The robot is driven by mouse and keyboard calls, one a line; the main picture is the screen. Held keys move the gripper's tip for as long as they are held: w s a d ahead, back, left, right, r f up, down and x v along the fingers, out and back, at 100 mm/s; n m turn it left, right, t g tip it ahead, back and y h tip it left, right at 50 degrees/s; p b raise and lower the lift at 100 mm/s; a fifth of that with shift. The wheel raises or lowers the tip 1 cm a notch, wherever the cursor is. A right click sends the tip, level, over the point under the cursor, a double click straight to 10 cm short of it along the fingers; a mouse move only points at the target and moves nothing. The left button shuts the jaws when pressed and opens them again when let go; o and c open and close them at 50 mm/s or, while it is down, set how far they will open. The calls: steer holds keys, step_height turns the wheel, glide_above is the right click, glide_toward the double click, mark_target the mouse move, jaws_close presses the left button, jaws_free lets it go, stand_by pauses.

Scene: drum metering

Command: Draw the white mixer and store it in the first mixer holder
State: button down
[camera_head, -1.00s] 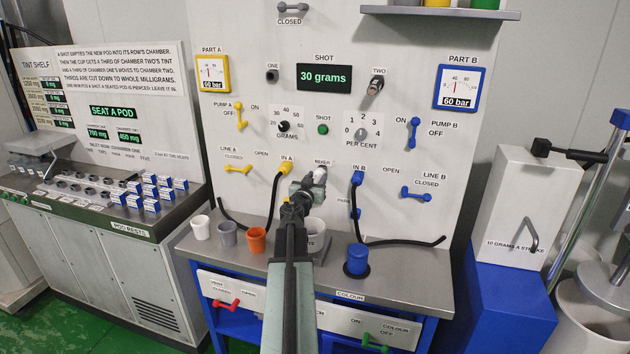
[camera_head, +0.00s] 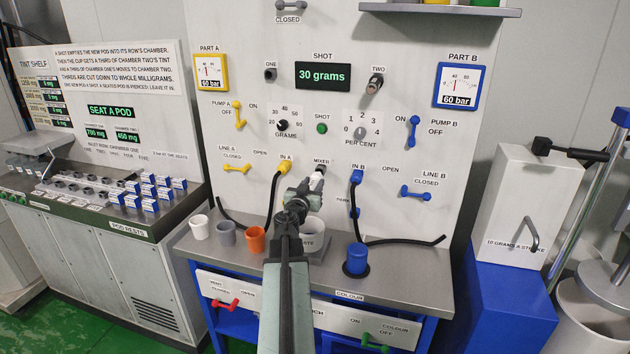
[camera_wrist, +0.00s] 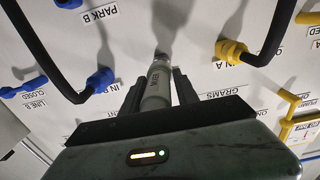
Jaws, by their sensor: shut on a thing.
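The white mixer (camera_head: 317,182) is at the panel's middle, just below the MIXER label. My gripper (camera_head: 306,190) is shut on it and hides part of it. In the wrist view the mixer (camera_wrist: 157,84) is a pale cylinder with lettering on its side, between the two dark fingers (camera_wrist: 158,93). Its far end points at the panel near the mixer outlet (camera_wrist: 162,54); I cannot tell whether they still touch. I cannot make out a labelled first mixer holder in these views.
Yellow IN A (camera_head: 284,167) and blue IN B (camera_head: 357,177) connectors with black hoses flank the mixer. White (camera_head: 199,228), grey (camera_head: 226,234) and orange (camera_head: 256,240) cups stand left on the bench. A pale cup (camera_head: 312,228) and a blue cylinder (camera_head: 357,260) stand right of them.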

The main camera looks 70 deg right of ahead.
steer(key=shift+a, duration=0.35)
steer(key=shift+s+a, duration=0.15)
steer(key=shift+a, duration=1.75)
